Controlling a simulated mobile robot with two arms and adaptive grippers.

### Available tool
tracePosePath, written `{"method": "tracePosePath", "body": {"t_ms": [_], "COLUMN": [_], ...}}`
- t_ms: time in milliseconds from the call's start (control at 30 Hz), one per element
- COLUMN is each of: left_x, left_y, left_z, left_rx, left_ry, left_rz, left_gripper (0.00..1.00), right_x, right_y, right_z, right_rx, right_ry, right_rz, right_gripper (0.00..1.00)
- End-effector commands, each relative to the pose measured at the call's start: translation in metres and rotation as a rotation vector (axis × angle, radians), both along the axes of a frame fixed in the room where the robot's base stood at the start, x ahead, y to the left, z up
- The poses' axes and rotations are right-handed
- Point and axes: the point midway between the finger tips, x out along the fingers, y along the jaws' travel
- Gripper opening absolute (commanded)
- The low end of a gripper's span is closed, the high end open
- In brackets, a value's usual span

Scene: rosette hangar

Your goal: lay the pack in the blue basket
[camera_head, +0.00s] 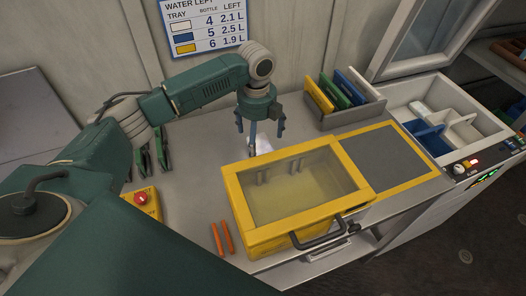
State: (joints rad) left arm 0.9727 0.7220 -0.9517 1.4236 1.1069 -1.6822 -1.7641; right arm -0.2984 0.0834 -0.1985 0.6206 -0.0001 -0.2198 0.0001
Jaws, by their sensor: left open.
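My left gripper (260,128) points down over the back of the worktop, its fingers spread. A small pale, shiny item (263,144) shows just below and between the fingers; it may be the pack, but it is partly hidden and I cannot tell for sure. A narrow blue-grey piece also shows between the fingers. The blue basket (433,141) appears to be the blue compartment inside the white tray (477,113) at the right, well away from the gripper. My right gripper is not visible.
A yellow box with a clear lid (232,196) and a front handle stands just in front of the gripper. A rack of coloured panels (345,116) stands behind a grey yellow-edged mat (388,158). Two orange sticks (222,239) and a red button (142,198) are at left.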

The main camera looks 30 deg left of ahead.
Motion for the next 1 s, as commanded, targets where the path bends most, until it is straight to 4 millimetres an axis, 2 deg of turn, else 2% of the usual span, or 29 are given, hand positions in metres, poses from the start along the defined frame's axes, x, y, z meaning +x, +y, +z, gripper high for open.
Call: {"method": "tracePosePath", "body": {"t_ms": [100,300,567,833,900,1000], "left_x": [-0.002,-0.001,-0.001,-0.001,0.0,0.0], "left_y": [-0.003,-0.003,-0.003,-0.003,-0.003,-0.003], "left_z": [-0.016,-0.04,-0.042,-0.042,-0.041,-0.041], "left_rx": [0.0,0.001,0.001,0.001,0.0,0.0], "left_ry": [0.007,0.002,0.001,0.001,0.0,0.0], "left_rz": [0.0,0.0,0.0,0.0,0.0,0.0], "left_gripper": [0.97,0.97,0.95,0.41,0.32,0.32], "right_x": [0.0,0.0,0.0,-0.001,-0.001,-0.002], "right_y": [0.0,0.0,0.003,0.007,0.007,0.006], "right_z": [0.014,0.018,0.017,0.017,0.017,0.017], "right_rx": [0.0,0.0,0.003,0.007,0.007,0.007], "right_ry": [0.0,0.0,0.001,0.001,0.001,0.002], "right_rz": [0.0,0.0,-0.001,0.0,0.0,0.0], "right_gripper": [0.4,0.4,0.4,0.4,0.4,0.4]}}
